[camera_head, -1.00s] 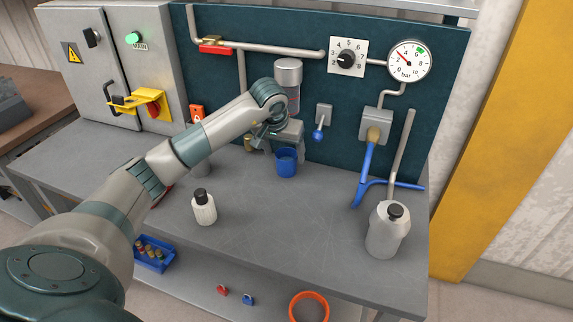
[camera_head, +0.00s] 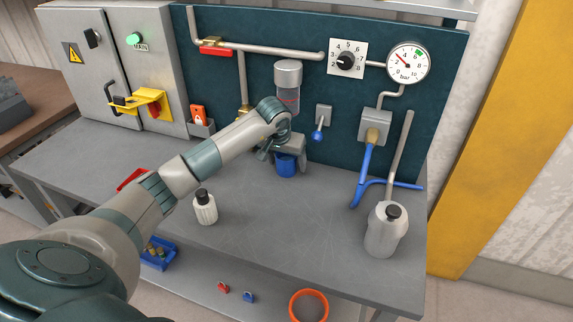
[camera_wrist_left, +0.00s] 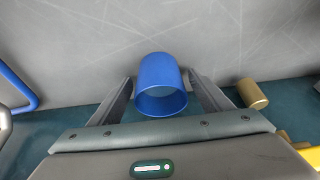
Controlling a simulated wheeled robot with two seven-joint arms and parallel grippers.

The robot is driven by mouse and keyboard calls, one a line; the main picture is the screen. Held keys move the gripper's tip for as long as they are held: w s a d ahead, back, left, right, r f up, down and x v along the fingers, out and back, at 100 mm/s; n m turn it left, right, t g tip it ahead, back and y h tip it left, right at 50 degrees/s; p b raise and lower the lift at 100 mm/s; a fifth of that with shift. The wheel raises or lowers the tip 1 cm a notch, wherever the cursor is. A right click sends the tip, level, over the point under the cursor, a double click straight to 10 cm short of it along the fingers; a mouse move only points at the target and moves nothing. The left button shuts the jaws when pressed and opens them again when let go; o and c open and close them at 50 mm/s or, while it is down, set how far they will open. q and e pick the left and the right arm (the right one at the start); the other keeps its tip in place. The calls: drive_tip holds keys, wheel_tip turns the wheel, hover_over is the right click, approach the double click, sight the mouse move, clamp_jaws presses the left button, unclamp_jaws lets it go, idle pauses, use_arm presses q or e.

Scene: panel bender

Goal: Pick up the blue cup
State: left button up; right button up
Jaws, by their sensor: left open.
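The blue cup (camera_head: 286,167) stands on the grey bench near the teal back panel, below a grey cylindrical filter unit. My left gripper (camera_head: 280,150) is open at the cup, partly hiding its upper part in the head view. In the left wrist view the cup (camera_wrist_left: 162,78) lies between the two spread fingers of the left gripper (camera_wrist_left: 160,84), with its open rim facing the camera. Narrow gaps seem to show between the cup and each finger; contact cannot be told for certain. My right gripper is not in view.
A white bottle with a black cap (camera_head: 204,208) stands front left of the cup. A larger grey canister (camera_head: 385,230) stands at the right, near a blue hose (camera_head: 364,175). A blue-knobbed lever (camera_head: 318,134) is on the panel.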

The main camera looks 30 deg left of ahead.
sight(283, 175)
use_arm(q)
drive_tip(key=c, duration=1.2)
drive_tip(key=shift+r, duration=0.2)
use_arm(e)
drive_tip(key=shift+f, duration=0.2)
use_arm(q)
drive_tip(key=shift+r+b, duration=0.4)
drive_tip(key=shift+b, duration=0.3)
drive_tip(key=s+b, duration=0.1)
drive_tip(key=s, duration=0.1)
drive_tip(key=s+d, duration=0.1)
drive_tip(key=s, duration=0.1)
drive_tip(key=shift+s+f+b, duration=0.1)
drive_tip(key=shift+s+b, duration=0.2)
drive_tip(key=shift+b, duration=0.1)
drive_tip(key=s, duration=0.1)
drive_tip(key=s+b, duration=0.1)
drive_tip(key=s, duration=0.1)
drive_tip(key=shift+s+d, duration=0.25)
drive_tip(key=shift+d, duration=0.15)
drive_tip(key=shift+w+r+b, duration=0.15)
drive_tip(key=shift+r+b, duration=1.3)
drive_tip(key=shift+r, duration=5.6)
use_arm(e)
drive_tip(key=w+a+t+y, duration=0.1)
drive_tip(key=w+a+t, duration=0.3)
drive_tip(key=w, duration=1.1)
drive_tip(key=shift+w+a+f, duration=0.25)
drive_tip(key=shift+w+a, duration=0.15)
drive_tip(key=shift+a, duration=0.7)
